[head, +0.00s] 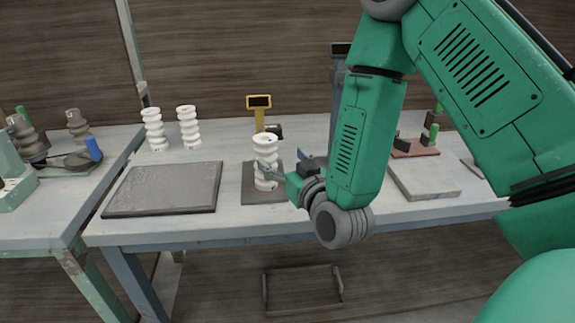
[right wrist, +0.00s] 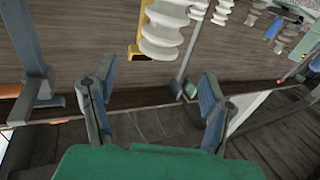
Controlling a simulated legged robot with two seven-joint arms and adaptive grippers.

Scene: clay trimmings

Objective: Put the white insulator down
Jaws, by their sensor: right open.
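The white insulator (head: 265,146), a ribbed white column, stands upright on a dark square plate (head: 252,194) near the middle of the table. My right gripper (head: 280,164) is open at its right side, with one finger crossing in front of its lower part in the head view. In the right wrist view, the open fingers of the right gripper (right wrist: 152,74) are spread wide, and the insulator (right wrist: 161,32) shows beyond the fingertips, cut off by the top edge. Whether a finger touches it, I cannot tell. My left gripper is not in view.
Two more white insulators (head: 154,130) (head: 189,127) stand at the back left. A grey slab (head: 165,188) lies left of the plate, a lighter slab (head: 424,180) at right. A yellow display post (head: 259,103) stands behind. A side table (head: 60,215) holds brown insulators.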

